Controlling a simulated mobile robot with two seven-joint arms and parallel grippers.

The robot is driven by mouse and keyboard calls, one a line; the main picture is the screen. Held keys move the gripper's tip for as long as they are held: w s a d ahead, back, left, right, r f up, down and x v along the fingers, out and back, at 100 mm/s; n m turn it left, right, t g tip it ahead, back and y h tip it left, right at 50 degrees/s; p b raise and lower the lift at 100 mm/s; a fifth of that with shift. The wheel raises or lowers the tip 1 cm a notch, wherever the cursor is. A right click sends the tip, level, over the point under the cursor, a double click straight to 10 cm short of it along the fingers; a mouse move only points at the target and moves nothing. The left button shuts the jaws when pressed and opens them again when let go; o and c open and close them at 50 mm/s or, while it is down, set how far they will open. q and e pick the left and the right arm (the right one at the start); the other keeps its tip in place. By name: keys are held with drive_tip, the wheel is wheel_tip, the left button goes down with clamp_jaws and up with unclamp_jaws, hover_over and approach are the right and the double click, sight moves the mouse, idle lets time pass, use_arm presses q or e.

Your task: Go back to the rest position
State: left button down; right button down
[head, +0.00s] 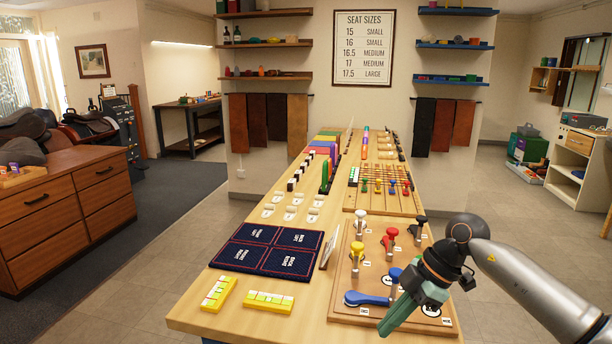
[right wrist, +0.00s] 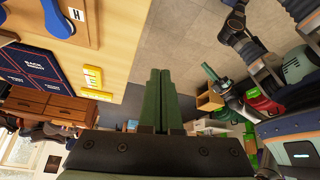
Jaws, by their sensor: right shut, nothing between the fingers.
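My right gripper (head: 388,326) reaches in from the right in the head view, over the near right corner of the wooden table. Its green fingers are pressed together and empty. In the right wrist view the same fingers (right wrist: 160,78) show side by side, pointing over the floor beside the table. The gripper hides part of the wooden peg board (head: 345,290), which holds white, red, black, yellow and blue levers. A blue lever (head: 368,298) lies flat at the board's near edge. My left gripper is not in the head view.
The long table (head: 210,320) carries a dark blue mat (head: 268,249), yellow blocks (head: 268,301) and a tray of coloured pegs (head: 384,203) farther back. A wooden drawer cabinet (head: 65,215) stands at the left. Floor to the right of the table (head: 510,225) is clear.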

drive_tip(key=s+a+t+y+p, duration=0.1)
drive_tip(key=s+a+t+y, duration=0.2)
drive_tip(key=a+y, duration=0.45)
drive_tip(key=s+a+t+y+p, duration=0.1)
drive_tip(key=s+a+t+y, duration=0.15)
drive_tip(key=a+y, duration=0.45)
drive_tip(key=s+d+f+m+t+h+p, duration=0.1)
drive_tip(key=s+d+f+m+t+h, duration=0.1)
drive_tip(key=d+f+m+t+h, duration=1)
use_arm(q)
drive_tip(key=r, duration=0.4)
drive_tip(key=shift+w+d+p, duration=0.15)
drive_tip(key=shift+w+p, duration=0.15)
drive_tip(key=shift+p, duration=0.05)
use_arm(e)
drive_tip(key=s+d+f+m+g+h, duration=0.2)
drive_tip(key=s+f+g+h, duration=0.1)
drive_tip(key=s+f, duration=0.4)
drive_tip(key=s+d+f+m+g+h, duration=0.2)
drive_tip(key=s+f+g+h, duration=0.1)
drive_tip(key=s+f+g, duration=0.2)
drive_tip(key=s+f, duration=0.2)
drive_tip(key=s, duration=0.2)
drive_tip(key=shift+s+d+f+m, duration=0.15)
drive_tip(key=shift+d+f+m, duration=0.1)
drive_tip(key=shift+m, duration=0.15)
